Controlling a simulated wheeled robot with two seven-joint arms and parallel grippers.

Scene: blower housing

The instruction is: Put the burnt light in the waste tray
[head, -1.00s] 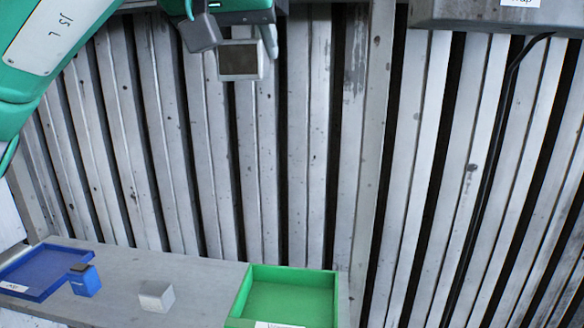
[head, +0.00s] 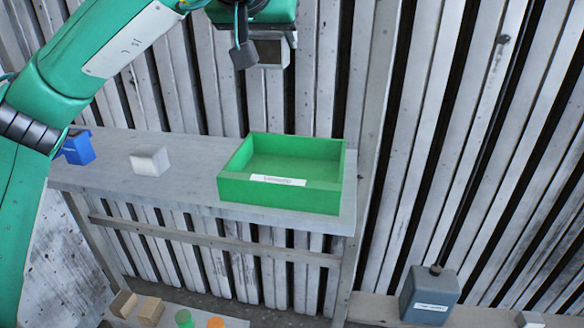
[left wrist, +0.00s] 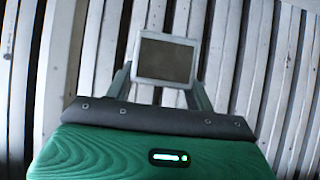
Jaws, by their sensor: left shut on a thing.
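The light (head: 272,54), a pale square frame with a dark face, is held in my left gripper (head: 262,46) high in the head view. It also shows between the two fingers in the left wrist view (left wrist: 165,60). My left gripper is shut on it. A green tray (head: 285,195) with a white label stands on the shelf, lower in the picture than the light; its floor looks empty. I cannot read the label clearly. The light is apart from the tray. My right gripper is not in view.
The grey shelf (head: 195,190) also carries a pale block (head: 150,160) and a blue block (head: 78,147). Several small wood, green and orange pieces lie below at the bottom. Slatted wall stands behind.

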